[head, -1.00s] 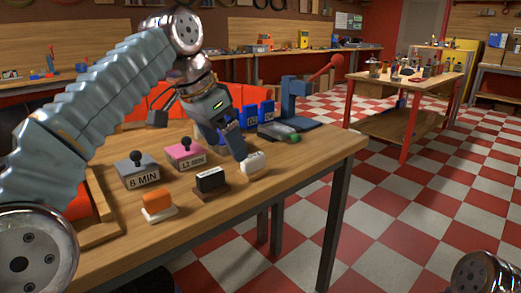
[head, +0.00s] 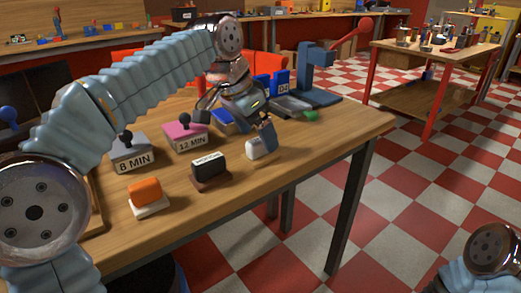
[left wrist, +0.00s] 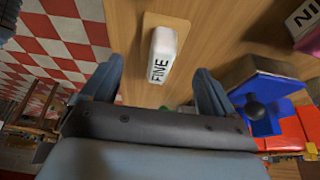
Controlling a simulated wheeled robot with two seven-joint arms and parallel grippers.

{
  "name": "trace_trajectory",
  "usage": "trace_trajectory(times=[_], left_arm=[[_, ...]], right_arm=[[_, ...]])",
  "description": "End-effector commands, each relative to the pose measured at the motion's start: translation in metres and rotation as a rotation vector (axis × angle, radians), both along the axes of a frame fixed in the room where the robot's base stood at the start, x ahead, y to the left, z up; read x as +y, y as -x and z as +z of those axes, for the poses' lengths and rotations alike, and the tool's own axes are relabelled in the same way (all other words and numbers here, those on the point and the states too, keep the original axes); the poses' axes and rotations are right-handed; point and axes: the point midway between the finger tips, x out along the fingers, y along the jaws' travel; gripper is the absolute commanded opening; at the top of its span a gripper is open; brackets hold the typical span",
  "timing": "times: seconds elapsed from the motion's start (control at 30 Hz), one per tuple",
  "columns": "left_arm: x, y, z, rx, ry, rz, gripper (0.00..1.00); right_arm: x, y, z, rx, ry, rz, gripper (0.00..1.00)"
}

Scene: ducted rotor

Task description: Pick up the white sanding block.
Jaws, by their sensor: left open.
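The white sanding block (head: 254,150) lies on the wooden table, near its right end. My left gripper (head: 234,126) is open above it, and one finger partly hides the block in the head view. In the left wrist view the block (left wrist: 163,54) is marked FINE and sits on a tan base (left wrist: 152,20). It lies ahead of the open left gripper (left wrist: 157,78), roughly between the lines of the two fingers and apart from both. My right gripper is not in view.
A dark block (head: 208,165) and an orange block (head: 146,190) on a white base stand left of the white one. The 8 MIN box (head: 130,155) and 12 MIN box (head: 185,135) have black knobs. A blue press (head: 316,75) with a red-knobbed lever stands behind.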

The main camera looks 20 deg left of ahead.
Motion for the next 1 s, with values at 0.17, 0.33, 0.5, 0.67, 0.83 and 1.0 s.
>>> trace_trajectory(times=[0.17,0.33,0.5,0.67,0.83,1.0], left_arm=[[-0.01,-0.011,-0.026,0.005,-0.001,-0.002,0.88],[-0.013,-0.016,-0.04,0.002,-0.001,0.0,0.88],[-0.013,-0.017,-0.041,0.001,0.0,0.0,0.88],[-0.013,-0.017,-0.041,0.001,0.0,-0.001,0.7],[-0.013,-0.016,-0.041,0.001,0.0,-0.001,0.44],[-0.013,-0.016,-0.041,0.0,0.0,-0.001,0.25]], right_arm=[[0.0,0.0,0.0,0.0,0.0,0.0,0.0],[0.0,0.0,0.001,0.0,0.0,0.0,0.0],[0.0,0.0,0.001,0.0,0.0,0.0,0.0],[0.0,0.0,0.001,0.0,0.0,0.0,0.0],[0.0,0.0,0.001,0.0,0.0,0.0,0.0],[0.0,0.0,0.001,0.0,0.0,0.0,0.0]])
